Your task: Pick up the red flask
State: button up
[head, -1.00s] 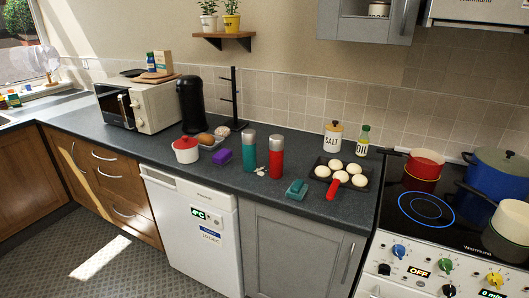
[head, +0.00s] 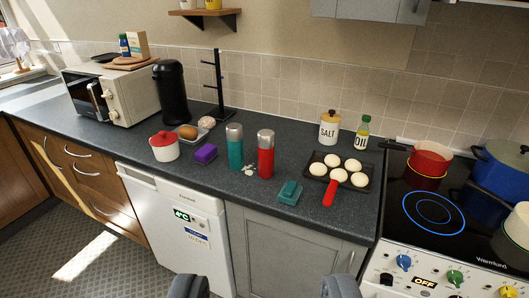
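The red flask (head: 266,155) stands upright on the dark worktop, with a silver cap on top. A teal flask (head: 235,149) of like shape stands just to its left, with a small gap between them. My gripper (head: 264,286) shows at the bottom edge as two dark fingers set wide apart. It is open and empty, low in the picture and well short of the flask.
Small white bits (head: 249,171) lie between the flasks. The hob (head: 432,211) is far right.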

aim_at(266, 137)
jog(key=u, duration=0.35)
jog(key=i, duration=1.55)
jog(key=z, duration=0.6)
